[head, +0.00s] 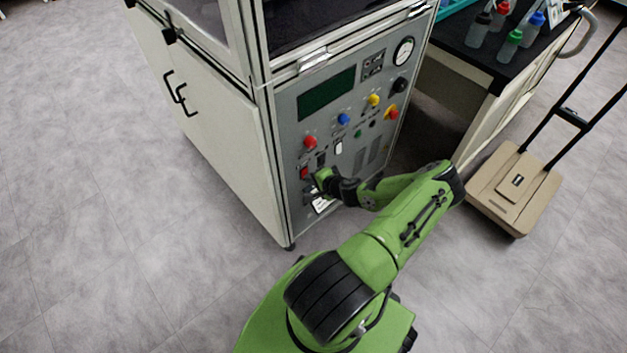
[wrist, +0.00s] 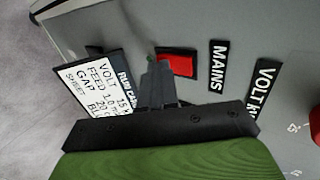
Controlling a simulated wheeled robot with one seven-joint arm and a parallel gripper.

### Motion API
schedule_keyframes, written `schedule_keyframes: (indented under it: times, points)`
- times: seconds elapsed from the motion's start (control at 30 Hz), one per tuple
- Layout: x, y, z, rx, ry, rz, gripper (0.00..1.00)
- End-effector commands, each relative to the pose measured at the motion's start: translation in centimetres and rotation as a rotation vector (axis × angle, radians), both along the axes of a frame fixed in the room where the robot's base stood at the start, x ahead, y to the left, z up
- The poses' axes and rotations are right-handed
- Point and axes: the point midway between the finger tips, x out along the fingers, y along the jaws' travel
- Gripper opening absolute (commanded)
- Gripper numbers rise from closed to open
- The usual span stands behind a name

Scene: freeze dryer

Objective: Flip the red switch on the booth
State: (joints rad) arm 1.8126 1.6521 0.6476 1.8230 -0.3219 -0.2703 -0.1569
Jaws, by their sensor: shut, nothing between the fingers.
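The booth (head: 262,150) is a white cabinet with a grey control panel on its front. The red switch (head: 304,173) is a small rectangular rocker in a dark frame at the lower left of that panel. In the wrist view the red switch (wrist: 178,64) lies just beyond my fingertips, beside a black MAINS label (wrist: 217,66). My gripper (head: 318,183) is at the panel, close to the switch. In the wrist view my gripper (wrist: 154,68) is shut and empty, its tips overlapping the switch's left edge. I cannot tell whether they touch it.
A white data card (wrist: 98,88) is left of the fingers. A red button (head: 310,142) sits above the switch, with blue and yellow buttons farther right. A beige cart (head: 512,185) and a bench with bottles stand to the right. The floor at left is clear.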

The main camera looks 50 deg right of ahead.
Motion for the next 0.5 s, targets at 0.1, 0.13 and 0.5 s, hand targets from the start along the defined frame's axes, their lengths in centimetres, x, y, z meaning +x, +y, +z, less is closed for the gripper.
schedule_keyframes:
  times: [0.1,0.13,0.5]
  points:
    - [0.50,-0.04,-0.32,-0.003,0.002,0.005,0.00]
    - [0.38,-0.05,-0.27,0.000,0.001,0.001,0.00]
    - [0.40,-0.04,0.61,0.001,0.000,0.001,0.00]
